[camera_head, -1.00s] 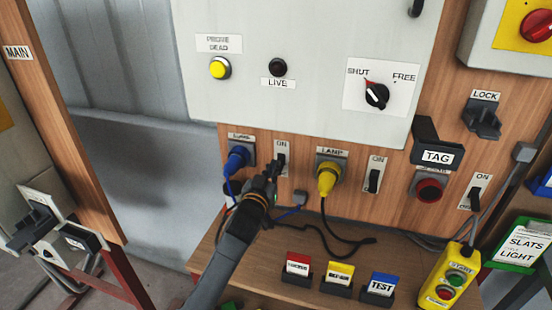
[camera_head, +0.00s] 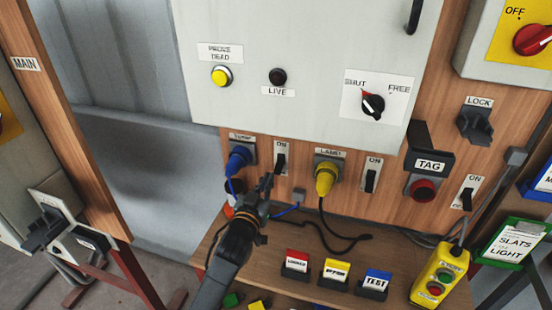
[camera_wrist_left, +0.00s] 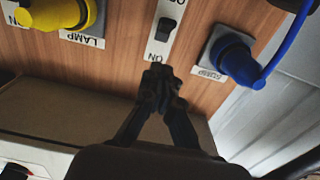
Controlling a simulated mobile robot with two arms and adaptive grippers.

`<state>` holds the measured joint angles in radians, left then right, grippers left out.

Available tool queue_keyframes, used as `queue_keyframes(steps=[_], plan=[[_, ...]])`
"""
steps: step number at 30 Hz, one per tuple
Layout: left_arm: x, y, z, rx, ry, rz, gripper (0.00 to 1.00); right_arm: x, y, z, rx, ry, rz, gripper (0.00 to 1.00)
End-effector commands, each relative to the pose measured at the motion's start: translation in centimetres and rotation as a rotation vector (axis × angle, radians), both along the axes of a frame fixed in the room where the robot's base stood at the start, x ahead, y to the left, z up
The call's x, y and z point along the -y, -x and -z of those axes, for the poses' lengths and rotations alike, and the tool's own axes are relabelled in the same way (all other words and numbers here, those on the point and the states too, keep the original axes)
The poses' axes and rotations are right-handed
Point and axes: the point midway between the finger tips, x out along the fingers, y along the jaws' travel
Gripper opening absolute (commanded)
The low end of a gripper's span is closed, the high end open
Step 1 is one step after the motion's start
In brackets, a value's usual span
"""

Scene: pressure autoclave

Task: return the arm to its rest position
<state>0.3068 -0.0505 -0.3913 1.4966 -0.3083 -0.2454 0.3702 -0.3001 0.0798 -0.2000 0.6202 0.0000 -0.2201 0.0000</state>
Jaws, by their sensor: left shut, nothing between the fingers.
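My left gripper (camera_head: 267,184) is shut and empty. In the head view it stands in front of the wooden panel, just below the ON switch (camera_head: 281,163) between the blue plug (camera_head: 238,160) and the yellow plug (camera_head: 325,180). In the left wrist view the closed fingertips (camera_wrist_left: 160,82) point toward the same switch (camera_wrist_left: 166,28), with a gap in the picture between them and its rocker. The blue plug (camera_wrist_left: 238,62) is to the right there and the yellow plug (camera_wrist_left: 55,14) to the left. My right gripper is not in view.
A wooden shelf (camera_head: 285,250) below the panel bears red, yellow and blue cards and a yellow button box (camera_head: 438,278). Black and blue cables hang close to my gripper. A grey cabinet (camera_head: 310,100) juts above. A MAIN post (camera_head: 60,120) stands at the left.

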Motion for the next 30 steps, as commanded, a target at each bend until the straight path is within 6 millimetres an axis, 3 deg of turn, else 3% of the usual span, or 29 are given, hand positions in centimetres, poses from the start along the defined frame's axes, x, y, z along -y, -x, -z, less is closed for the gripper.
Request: queue_keyframes(steps=[13,17,20,25,30], plan=[[-0.3,0.7,0.1,-0.002,0.000,-0.002,0.00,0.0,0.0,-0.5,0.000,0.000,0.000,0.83],[-1.9,2.0,2.0,-0.070,-0.009,-0.037,0.00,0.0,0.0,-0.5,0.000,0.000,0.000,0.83],[-4.9,5.0,5.3,-0.203,-0.032,-0.096,0.00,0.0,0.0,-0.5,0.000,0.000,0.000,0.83],[-10.9,14.1,11.7,-0.524,-0.105,-0.188,0.00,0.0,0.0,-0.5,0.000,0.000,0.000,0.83],[-14.8,23.4,14.9,-0.790,-0.179,-0.211,0.00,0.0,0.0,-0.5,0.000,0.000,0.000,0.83]])
